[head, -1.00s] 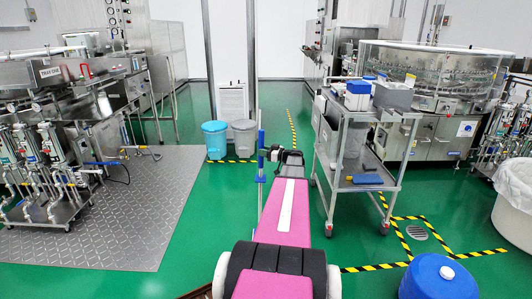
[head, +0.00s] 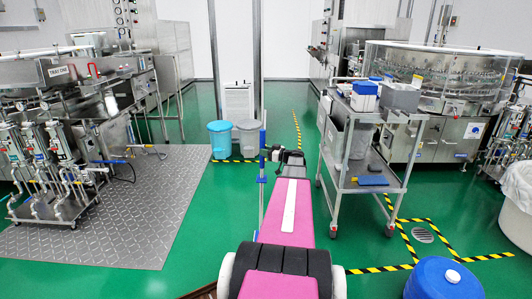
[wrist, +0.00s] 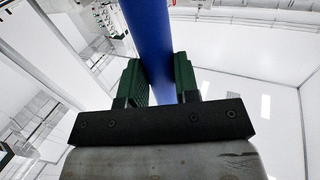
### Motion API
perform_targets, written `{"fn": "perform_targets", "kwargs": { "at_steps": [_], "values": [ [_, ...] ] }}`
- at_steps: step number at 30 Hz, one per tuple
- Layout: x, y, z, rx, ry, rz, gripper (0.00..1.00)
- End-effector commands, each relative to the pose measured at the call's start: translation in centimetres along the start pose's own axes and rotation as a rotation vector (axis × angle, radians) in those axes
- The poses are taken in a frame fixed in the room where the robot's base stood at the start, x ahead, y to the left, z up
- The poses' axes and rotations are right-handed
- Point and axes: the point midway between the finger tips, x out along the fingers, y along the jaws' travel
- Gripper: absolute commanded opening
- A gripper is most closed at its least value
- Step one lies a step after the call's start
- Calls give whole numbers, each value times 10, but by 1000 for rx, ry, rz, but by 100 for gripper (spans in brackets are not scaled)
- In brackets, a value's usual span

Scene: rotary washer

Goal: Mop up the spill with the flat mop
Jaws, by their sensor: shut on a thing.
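The flat mop shows as a thin upright blue and pale handle (head: 263,143) in the head view, just left of the far end of my arm. My gripper (head: 271,154) is at that far end. In the wrist view my gripper (wrist: 161,80) is shut on the blue handle (wrist: 143,35), with one green-padded finger on each side of it. The handle's lower part runs down beside my pink arm. The mop's head is hidden or cannot be made out. No spill can be made out on the green floor.
A steel cart (head: 375,187) with boxes stands close right of my arm. A blue drum (head: 440,285) and a striped-off drain (head: 422,235) are at front right. Two bins (head: 220,140) stand ahead. Pump equipment (head: 45,170) and a metal floor plate (head: 110,225) are left.

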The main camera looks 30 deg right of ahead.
Motion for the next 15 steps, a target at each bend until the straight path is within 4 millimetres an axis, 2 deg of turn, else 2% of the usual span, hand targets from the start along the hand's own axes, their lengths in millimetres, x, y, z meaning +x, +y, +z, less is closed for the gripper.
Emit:
{"fn": "perform_targets", "kwargs": {
  "at_steps": [7,15],
  "values": [
    [13,-7,3,1,3,-1,6],
    [14,-7,4,1,1,0,6]
  ]
}}
